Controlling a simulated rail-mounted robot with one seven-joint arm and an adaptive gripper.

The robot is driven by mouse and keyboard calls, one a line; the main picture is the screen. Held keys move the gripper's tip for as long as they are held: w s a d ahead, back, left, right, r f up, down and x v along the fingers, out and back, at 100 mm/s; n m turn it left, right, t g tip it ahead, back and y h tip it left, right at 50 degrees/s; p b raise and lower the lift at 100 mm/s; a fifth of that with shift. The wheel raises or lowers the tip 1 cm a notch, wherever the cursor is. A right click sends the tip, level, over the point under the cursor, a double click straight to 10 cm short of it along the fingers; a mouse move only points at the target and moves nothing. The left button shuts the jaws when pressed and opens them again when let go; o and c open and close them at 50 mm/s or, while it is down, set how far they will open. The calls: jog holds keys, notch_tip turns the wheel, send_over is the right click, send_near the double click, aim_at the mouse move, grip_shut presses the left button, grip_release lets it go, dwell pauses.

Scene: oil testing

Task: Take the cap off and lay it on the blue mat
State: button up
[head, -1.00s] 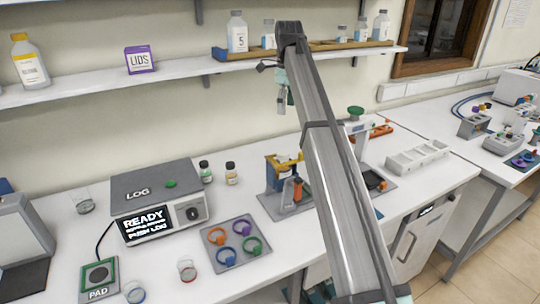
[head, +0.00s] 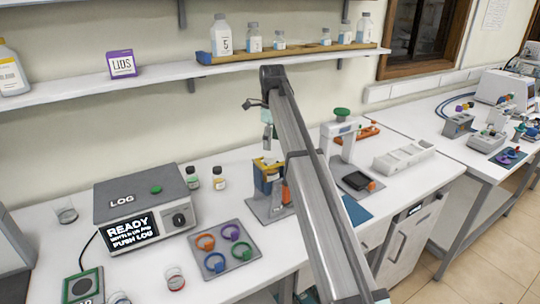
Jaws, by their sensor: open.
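My gripper (head: 269,143) hangs fingers down in the head view, open and empty as far as I can see. It is small, above a grey-based stand with a yellow and blue holder (head: 268,174) and an orange part beside it. Whether a capped vessel sits in the holder is too small to tell. A blue mat (head: 356,211) lies on the bench to the right, partly hidden by my arm. Two small bottles with dark caps, a green-labelled one (head: 192,178) and an orange-labelled one (head: 219,179), stand left of the holder.
A LOG machine (head: 152,208) and a grey tray with coloured rings (head: 224,248) stand to the left. A press with a green knob (head: 341,127) stands behind the mat, beside a white rack (head: 405,157). A wall shelf (head: 175,72) with bottles runs behind my arm.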

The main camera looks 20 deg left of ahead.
aim_at(271, 155)
jog(key=shift+s+f+p, duration=0.15)
jog(key=shift+f+p, duration=0.3)
jog(key=shift+f, duration=0.15)
notch_tip(271, 155, down, 4)
jog(key=shift+a+f+p, duration=0.1)
jog(key=shift+a+p, duration=0.05)
jog(key=shift+p, duration=0.7)
jog(key=c, duration=0.8)
